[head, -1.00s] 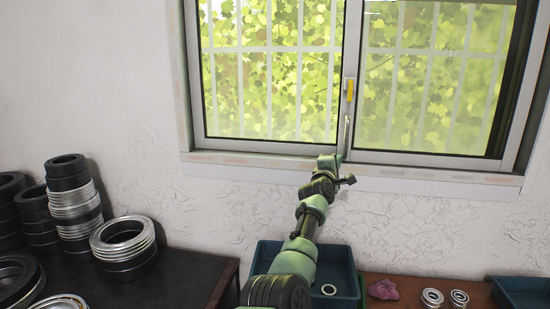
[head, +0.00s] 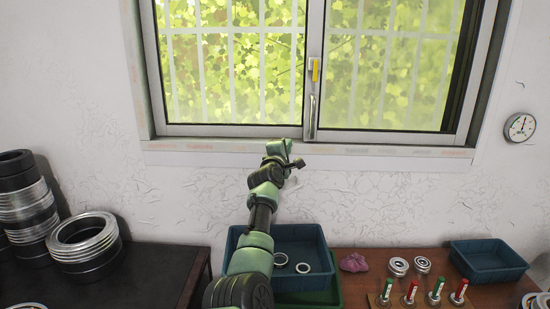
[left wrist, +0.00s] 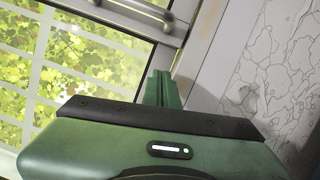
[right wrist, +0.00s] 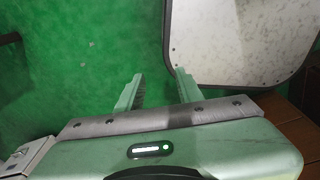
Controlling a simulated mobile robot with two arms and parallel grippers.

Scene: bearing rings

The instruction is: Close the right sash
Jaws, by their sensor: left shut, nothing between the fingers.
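The window's right sash (head: 385,75) has a pale, foliage-filled pane, with a dark upright band along its right side; I cannot tell whether that band is a gap. A silver bar handle (head: 312,112) stands upright on the middle stile, below a yellow latch (head: 316,70). My left gripper (head: 284,149) is at the sill, left of and below the handle, and apart from it. In the left wrist view its fingers (left wrist: 163,90) are shut and empty, with the handle (left wrist: 146,10) beyond them. My right gripper (right wrist: 158,88) shows only in the right wrist view, open and empty.
The sill (head: 390,150) juts out below the window. A blue bin (head: 318,240) with rings stands under my left arm. Another blue bin (head: 488,262), a pink cloth (head: 354,262) and several red and green tools are on the wooden bench. Stacked rings (head: 85,243) sit at left.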

